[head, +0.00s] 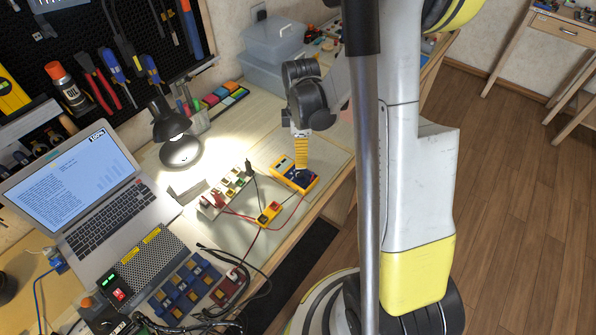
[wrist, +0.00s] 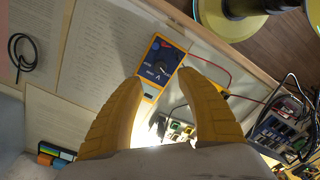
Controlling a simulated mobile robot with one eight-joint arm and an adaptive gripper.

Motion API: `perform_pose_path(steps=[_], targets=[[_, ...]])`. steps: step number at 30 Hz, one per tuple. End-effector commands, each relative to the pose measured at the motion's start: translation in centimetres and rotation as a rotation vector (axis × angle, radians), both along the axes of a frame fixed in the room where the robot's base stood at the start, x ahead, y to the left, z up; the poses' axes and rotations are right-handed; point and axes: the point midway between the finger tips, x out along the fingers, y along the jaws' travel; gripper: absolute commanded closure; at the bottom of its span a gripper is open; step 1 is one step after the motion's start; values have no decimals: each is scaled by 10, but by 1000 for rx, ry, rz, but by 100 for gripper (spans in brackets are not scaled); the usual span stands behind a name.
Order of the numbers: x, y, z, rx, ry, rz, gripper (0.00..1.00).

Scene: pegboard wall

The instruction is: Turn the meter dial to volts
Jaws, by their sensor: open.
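The yellow meter (head: 281,169) with a dark blue face lies on the workbench, below and around the tips of my gripper in the head view. Contact with the dial cannot be told.
A small yellow box (head: 268,213) with red and black leads lies nearer the front edge. A component board (head: 227,190), a black lamp (head: 180,150) and a laptop (head: 90,180) stand to the left. Clear bins (head: 273,42) stand behind. Paper sheets (wrist: 110,50) lie beside the meter.

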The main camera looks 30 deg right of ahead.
Motion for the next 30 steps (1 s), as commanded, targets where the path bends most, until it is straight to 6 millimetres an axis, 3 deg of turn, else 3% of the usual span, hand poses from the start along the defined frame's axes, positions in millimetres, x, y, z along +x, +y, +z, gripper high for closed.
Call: perform_pose_path(steps=[3,10,15,24,28,30], targets=[[0,0,-30,0,0,0,55],[-1,1,-68,-1,-1,-1,55],[-1,1,-79,-1,-1,-1,55],[-1,1,-80,-1,-1,-1,57],[-1,1,-80,-1,-1,-1,96],[-1,1,-80,-1,-1,-1,100]])
